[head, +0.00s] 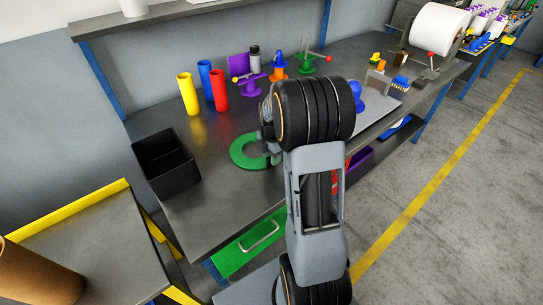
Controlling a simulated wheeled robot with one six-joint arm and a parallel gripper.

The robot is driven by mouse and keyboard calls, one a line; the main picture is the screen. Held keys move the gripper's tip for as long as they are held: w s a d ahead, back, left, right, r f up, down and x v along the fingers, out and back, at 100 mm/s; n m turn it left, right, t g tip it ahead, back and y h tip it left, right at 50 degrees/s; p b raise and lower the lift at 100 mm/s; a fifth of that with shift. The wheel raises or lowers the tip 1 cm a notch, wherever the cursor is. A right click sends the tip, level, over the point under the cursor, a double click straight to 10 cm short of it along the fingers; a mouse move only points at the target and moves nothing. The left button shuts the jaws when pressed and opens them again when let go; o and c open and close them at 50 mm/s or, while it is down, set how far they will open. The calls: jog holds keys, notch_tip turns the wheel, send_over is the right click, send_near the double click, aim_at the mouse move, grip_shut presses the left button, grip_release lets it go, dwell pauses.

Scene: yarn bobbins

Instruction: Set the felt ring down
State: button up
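The felt ring (236,153) is a flat green ring in the left middle of the head view. It appears flat, at or close above the dark grey workbench top (215,205). My gripper (274,152) is at the ring's right side, mostly hidden behind my arm's black joint. A small grey part of it shows against the ring's right edge. I cannot tell whether its fingers are closed on the ring, or whether the ring touches the bench.
A black open bin (165,160) stands left of the ring. Yellow (188,94), blue (205,78) and red (219,90) tubes stand behind it. A purple stand (252,86) is farther back. Bare bench lies in front of the ring.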

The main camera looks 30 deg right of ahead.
notch_tip(320, 180, up, 11)
jog(key=s+a+r+m+t, duration=0.1)
jog(key=s+a+m+t, duration=0.2)
jog(key=s+a+m, duration=1.1)
jog(key=shift+s+a+r+m+p, duration=0.2)
jog(key=shift+s+a+m+p, duration=0.25)
jog(key=shift+m, duration=2.25)
jog(key=shift+w+a+r, duration=0.1)
jog(key=shift+t, duration=0.3)
notch_tip(320, 180, up, 4)
jog(key=p, duration=0.3)
